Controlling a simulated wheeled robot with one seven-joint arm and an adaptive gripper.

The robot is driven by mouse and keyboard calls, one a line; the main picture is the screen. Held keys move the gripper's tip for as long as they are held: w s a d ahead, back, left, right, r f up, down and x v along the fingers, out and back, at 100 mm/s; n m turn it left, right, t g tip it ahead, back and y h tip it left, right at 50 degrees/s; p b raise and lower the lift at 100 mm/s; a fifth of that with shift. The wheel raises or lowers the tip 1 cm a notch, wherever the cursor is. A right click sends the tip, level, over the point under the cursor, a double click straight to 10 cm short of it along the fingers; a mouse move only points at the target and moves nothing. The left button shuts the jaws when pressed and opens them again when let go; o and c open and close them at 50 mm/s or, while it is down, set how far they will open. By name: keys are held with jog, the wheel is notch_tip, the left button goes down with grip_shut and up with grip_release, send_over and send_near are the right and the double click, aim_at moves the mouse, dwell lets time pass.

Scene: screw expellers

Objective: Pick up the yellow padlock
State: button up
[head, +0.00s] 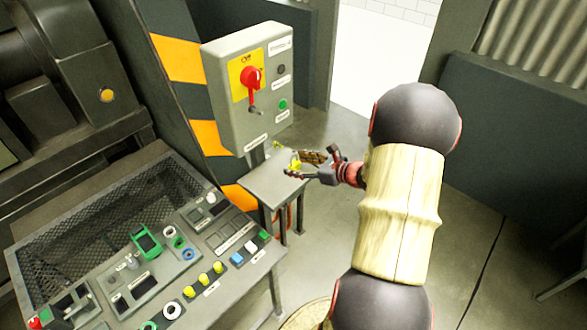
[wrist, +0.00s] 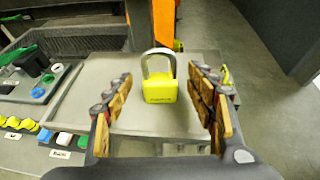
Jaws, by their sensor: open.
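The yellow padlock (wrist: 160,91) stands upright on a small grey table (wrist: 130,120), its silver shackle pointing up, in the wrist view. In the head view the padlock (head: 294,164) is a small yellow shape at the table's right side, partly hidden by my gripper. My gripper (wrist: 163,105) is open, with one wood-coloured finger to the left of the padlock and the other to the right. Both fingers are apart from the padlock, with clear gaps on each side. In the head view my gripper (head: 308,166) is over the right edge of the table.
A grey switch box (head: 225,95) with a red rotary handle (head: 251,77) stands on a post behind the table. A control console (head: 150,270) with buttons and a green device (head: 146,241) is to the left. A small yellow-green item (wrist: 225,75) shows behind the right finger. Open floor lies right.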

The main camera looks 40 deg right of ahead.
jog(key=shift+x, duration=0.95)
jog(key=c, duration=1.3)
jog(key=shift+r, duration=0.1)
jog(key=shift+r, duration=0.2)
jog(key=r+p, duration=0.1)
jog(key=r, duration=0.2)
jog(key=shift+s+r+p, duration=0.2)
jog(key=shift+p, duration=0.1)
jog(key=s+a+r+p, duration=0.1)
jog(key=s+r, duration=0.2)
jog(key=s, duration=0.1)
jog(key=s+a+r+p, duration=0.1)
jog(key=s+a+r, duration=0.1)
jog(key=s+r, duration=0.1)
jog(key=s+a+r+p, duration=0.2)
jog(key=s+r, duration=0.1)
jog(key=s, duration=0.2)
jog(key=shift+s+a, duration=0.1)
jog(key=shift+s, duration=0.25)
